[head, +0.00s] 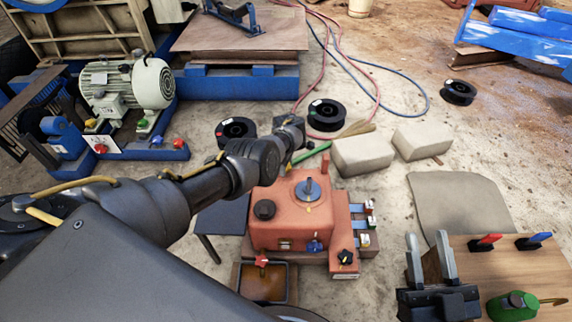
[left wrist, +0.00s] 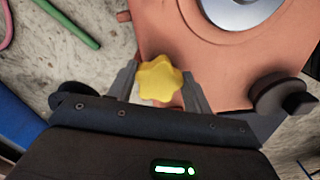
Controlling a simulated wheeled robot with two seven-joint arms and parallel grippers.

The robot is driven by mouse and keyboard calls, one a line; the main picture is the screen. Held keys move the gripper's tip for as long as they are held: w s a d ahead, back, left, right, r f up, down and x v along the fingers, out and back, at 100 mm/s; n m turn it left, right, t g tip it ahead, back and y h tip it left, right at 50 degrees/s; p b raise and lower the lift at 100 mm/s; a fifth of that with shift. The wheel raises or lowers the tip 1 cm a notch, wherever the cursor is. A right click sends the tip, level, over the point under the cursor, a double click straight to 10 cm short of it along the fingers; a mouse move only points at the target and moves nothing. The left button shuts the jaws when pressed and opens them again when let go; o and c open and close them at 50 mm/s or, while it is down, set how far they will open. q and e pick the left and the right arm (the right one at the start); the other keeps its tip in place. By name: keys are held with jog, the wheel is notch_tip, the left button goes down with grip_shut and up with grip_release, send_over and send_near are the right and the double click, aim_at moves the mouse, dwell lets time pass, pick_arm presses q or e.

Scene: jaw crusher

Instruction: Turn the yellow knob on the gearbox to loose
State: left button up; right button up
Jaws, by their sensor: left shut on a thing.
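The orange gearbox (head: 285,228) stands in the middle of the head view, with a grey shaft on top and a black round cap (head: 264,209). The yellow star-shaped knob (left wrist: 160,80) shows beside the gearbox's orange housing (left wrist: 215,65) in the left wrist view. My left gripper (left wrist: 158,92) is shut on the knob, one finger on each side of it. In the head view my left arm reaches behind the gearbox and mostly hides the knob. My right gripper (head: 430,258) is open and empty at the lower right, fingers pointing up.
A red star knob (head: 261,260) and a black star knob (head: 345,256) sit at the gearbox's front. A wooden table (head: 480,262) with red and blue handled items stands at right. Pale blocks (head: 362,155), black spools (head: 327,114) and hoses lie on the floor behind.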

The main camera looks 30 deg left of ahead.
pick_arm(q)
jog(key=o, duration=1)
jog(key=shift+r, duration=0.2)
notch_tip(320, 180, up, 3)
jog(key=p, duration=0.2)
jog(key=shift+p, duration=0.3)
notch_tip(320, 180, up, 2)
jog(key=shift+r+p, duration=0.1)
jog(key=shift+p, duration=0.65)
pick_arm(e)
jog(key=d+f+m+g+h, duration=0.2)
jog(key=d+f+g+h, duration=0.4)
jog(key=f, duration=0.5)
pick_arm(q)
notch_tip(320, 180, up, 2)
jog(key=shift+r+p, duration=0.25)
jog(key=shift+p, duration=0.55)
notch_tip(320, 180, up, 3)
jog(key=shift+f+p, duration=0.15)
jog(key=shift+p, duration=0.65)
pick_arm(e)
jog(key=s+d+f+m+g+h, duration=0.2)
jog(key=s+d+f+g+h, duration=0.2)
jog(key=s+d+f+g, duration=0.3)
jog(key=shift+s+d+f+g+h, duration=0.15)
jog(key=shift+s+f+g+h, duration=0.2)
jog(key=shift+s+g, duration=0.45)
